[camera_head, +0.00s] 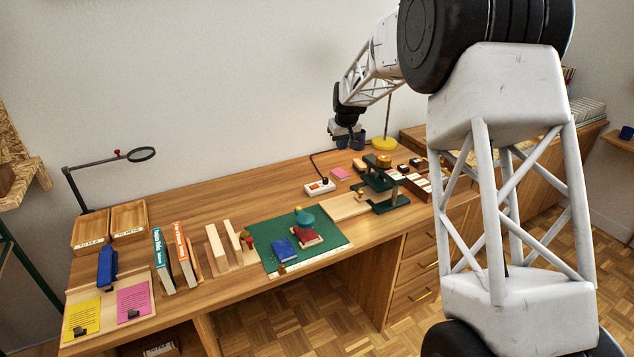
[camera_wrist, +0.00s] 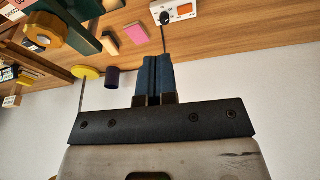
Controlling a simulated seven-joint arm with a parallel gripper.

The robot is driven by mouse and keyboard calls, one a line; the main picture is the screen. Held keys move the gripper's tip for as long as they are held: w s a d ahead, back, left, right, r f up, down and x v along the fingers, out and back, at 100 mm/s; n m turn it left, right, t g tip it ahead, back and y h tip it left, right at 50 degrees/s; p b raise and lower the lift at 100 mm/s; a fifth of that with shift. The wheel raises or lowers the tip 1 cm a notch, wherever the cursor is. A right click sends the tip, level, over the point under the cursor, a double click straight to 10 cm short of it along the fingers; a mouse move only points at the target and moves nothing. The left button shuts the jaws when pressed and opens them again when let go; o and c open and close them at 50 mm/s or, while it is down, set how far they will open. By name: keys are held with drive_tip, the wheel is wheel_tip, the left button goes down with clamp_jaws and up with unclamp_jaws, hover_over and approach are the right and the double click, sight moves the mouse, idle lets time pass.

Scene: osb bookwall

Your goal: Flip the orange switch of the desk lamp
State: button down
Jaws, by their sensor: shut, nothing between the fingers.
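A white box with an orange-red patch (camera_head: 318,187) lies on the desk; the patch may be the switch. The box also shows at the top edge of the wrist view (camera_wrist: 180,12), with a black plug or knob on it and a dark cord running from it. A yellow round base (camera_head: 382,143) with a thin upright pole stands at the back, probably the desk lamp; its head is hidden behind my arm. My gripper (camera_head: 348,141) hangs above the back of the desk, apart from the box. Its blue fingers (camera_wrist: 153,75) are together and empty.
A dark cup (camera_wrist: 112,77) stands beside the yellow base. A pink pad (camera_head: 340,174) lies right of the box, and a green press-like stand (camera_head: 378,183) farther right. A green mat (camera_head: 265,237) with books lies in front. Bare wood lies left of the box.

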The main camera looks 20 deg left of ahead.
drive_tip(key=n, duration=0.1)
hover_over(316, 185)
drive_tip(key=s+d, duration=0.2)
drive_tip(key=s, duration=0.1)
wheel_tip(316, 185, down, 8)
drive_tip(key=shift+d, duration=0.1)
drive_tip(key=shift+f, duration=0.1)
drive_tip(key=x, duration=1.2)
drive_tip(key=shift+s+d+f, duration=0.1)
drive_tip(key=shift+s+f, duration=0.1)
drive_tip(key=shift+f, duration=0.75)
